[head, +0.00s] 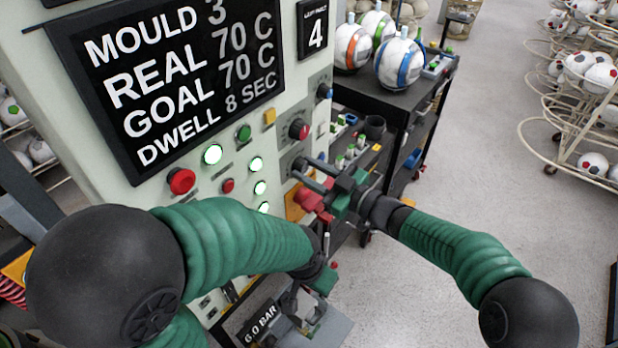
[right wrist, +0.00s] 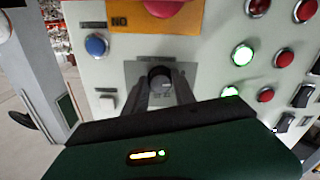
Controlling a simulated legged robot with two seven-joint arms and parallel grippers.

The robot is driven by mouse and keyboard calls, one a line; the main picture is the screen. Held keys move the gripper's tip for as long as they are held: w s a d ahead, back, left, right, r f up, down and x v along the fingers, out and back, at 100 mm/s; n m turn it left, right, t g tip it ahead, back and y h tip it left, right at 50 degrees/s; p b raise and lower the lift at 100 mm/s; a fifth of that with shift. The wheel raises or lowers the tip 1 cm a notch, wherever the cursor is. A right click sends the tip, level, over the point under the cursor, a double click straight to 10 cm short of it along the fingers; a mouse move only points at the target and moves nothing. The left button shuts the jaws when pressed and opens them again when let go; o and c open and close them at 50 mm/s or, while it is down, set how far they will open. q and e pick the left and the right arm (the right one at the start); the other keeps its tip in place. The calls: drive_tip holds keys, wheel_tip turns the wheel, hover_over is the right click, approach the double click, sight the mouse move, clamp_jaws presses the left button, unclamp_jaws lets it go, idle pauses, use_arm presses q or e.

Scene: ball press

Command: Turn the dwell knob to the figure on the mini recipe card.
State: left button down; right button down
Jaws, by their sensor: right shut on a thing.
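A black dwell-side knob (right wrist: 160,78) on a grey plate sits between the fingers of my right gripper (right wrist: 158,92) in the right wrist view. In the head view my right gripper (head: 301,172) is at the panel, shut on this knob, which is mostly hidden. The display (head: 170,75) reads MOULD 3, REAL 70 C, GOAL 70 C, DWELL 8 SEC. A small black sign (head: 314,30) beside it shows a 4; its heading is too small to read. I cannot tell whether it is the recipe card. My left gripper (head: 304,308) is low, near the 6.0 BAR sign; its jaws are unclear.
A red push button (right wrist: 170,8) on an orange plate is close by. Lit green buttons (head: 212,154) are left.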

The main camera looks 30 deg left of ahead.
drive_tip(key=shift+f+n+b, duration=0.1)
drive_tip(key=shift+n+b, duration=1.3)
drive_tip(key=c, duration=1)
unclamp_jaws()
drive_tip(key=shift+w, duration=0.1)
drive_tip(key=shift+c, duration=0.2)
drive_tip(key=s+d+b, duration=0.1)
drive_tip(key=d+b, duration=0.2)
drive_tip(key=d, duration=1.3)
drive_tip(key=shift+d, duration=0.35)
drive_tip(key=shift+s, duration=0.1)
